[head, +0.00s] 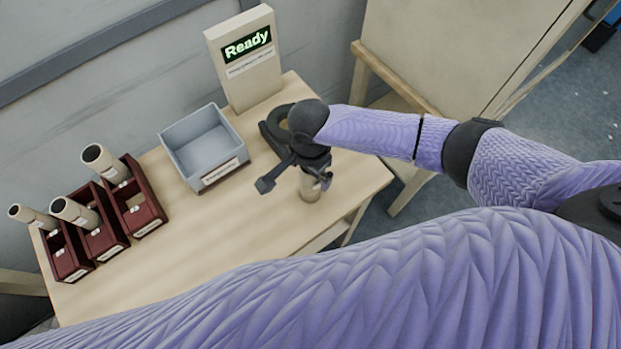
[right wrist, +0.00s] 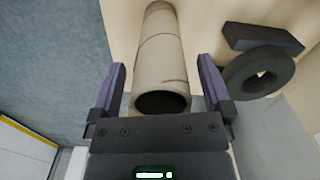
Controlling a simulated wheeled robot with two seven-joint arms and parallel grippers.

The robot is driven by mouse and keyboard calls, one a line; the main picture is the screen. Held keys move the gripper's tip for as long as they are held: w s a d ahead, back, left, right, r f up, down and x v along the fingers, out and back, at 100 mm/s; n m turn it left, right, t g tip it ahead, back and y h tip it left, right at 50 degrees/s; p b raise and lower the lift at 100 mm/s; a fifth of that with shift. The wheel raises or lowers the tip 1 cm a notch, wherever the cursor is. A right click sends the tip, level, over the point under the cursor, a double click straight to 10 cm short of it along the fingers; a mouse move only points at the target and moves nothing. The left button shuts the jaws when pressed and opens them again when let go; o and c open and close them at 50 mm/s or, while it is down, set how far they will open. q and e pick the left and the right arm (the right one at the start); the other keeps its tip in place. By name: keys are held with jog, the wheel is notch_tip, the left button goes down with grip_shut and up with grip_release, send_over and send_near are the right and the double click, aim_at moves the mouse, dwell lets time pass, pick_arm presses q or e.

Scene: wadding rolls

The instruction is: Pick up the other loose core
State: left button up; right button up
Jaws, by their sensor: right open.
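A loose core (head: 310,188), a beige cardboard tube, stands near the right end of the table, partly hidden by my right gripper (head: 294,184). The right wrist view shows the core (right wrist: 160,55) with its open dark end toward the camera. It lies between the two spread fingers of my right gripper (right wrist: 162,78), with a gap on each side. The right gripper is open and holds nothing. My left gripper is not in view.
Three beige tubes stand in dark red bins (head: 145,222) at the table's left. A grey tray (head: 178,165) stands at the back middle, beside a "Ready" sign (head: 230,85). A black ring-shaped object (right wrist: 238,82) lies beside the core. The table's front middle is clear.

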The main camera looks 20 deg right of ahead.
grip_shut()
dwell(0.3)
